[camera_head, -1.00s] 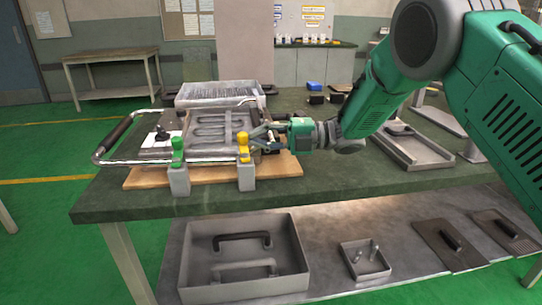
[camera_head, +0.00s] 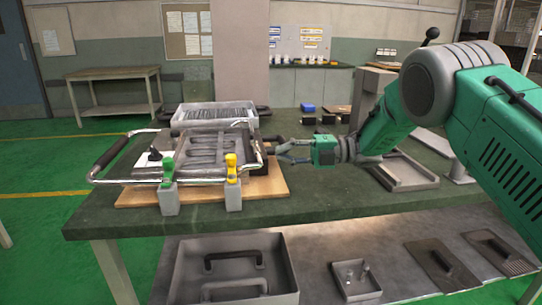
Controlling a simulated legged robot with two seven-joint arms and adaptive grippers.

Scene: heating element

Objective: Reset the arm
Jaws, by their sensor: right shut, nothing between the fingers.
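My right arm comes in from the right, and its gripper (camera_head: 287,152) is over the dark green table, just right of the heating element assembly. The gripper is shut with nothing in it and looks clear of the assembly. The heating element (camera_head: 208,148) is a grey plate with a winding pattern, in a metal frame with a long dark-gripped handle (camera_head: 112,150) at its left. It rests on a wooden board (camera_head: 262,190). A green clamp (camera_head: 168,172) and a yellow clamp (camera_head: 232,168) stand on grey blocks at its front edge. My left gripper is not in view.
A grey tray (camera_head: 412,180) lies on the table (camera_head: 330,200) beneath my right arm. A second grey pan (camera_head: 180,124) with dark handles sits behind the element. The lower shelf holds a large bin (camera_head: 278,243), a small tray (camera_head: 372,294) and flat handled plates (camera_head: 440,262). The table's front middle is clear.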

